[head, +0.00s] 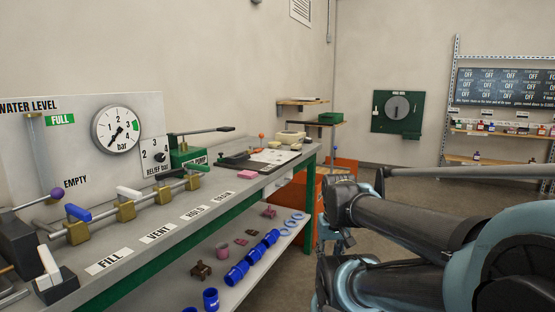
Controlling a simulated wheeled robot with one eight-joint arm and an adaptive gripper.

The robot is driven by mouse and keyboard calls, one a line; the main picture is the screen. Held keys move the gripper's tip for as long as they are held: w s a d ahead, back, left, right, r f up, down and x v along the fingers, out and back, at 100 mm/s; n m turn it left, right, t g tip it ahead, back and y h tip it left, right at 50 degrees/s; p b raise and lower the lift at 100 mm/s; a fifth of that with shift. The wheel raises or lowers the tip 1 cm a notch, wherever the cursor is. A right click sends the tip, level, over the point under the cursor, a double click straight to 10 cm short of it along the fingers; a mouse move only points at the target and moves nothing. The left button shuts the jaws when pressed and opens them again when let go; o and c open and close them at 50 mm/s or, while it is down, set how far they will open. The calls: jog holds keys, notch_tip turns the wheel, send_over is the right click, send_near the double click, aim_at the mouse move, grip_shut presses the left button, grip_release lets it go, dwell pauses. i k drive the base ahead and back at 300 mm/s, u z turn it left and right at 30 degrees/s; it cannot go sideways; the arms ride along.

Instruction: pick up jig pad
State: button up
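No object is labelled as the jig pad. A small flat pink block (248,175) lies on the grey bench top near its front edge, and it may be the pad, but I cannot tell for certain. It lies left of a dark board with a paper sheet on it. My arm's dark and light-blue links fill the lower right, apart from the bench. I cannot make out the fingers of my gripper, and nothing is seen held.
The bench (150,245) carries a row of valves with coloured handles, a green pump (186,155) and a pressure gauge (117,130). Its lower shelf holds blue couplings (237,273) and small dark-red parts. An orange cabinet (345,167) stands beyond. Open floor lies toward the back wall.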

aim_at(294, 147)
jog(key=z, duration=0.3)
jog(key=i, duration=1.75)
jog(key=z, duration=0.05)
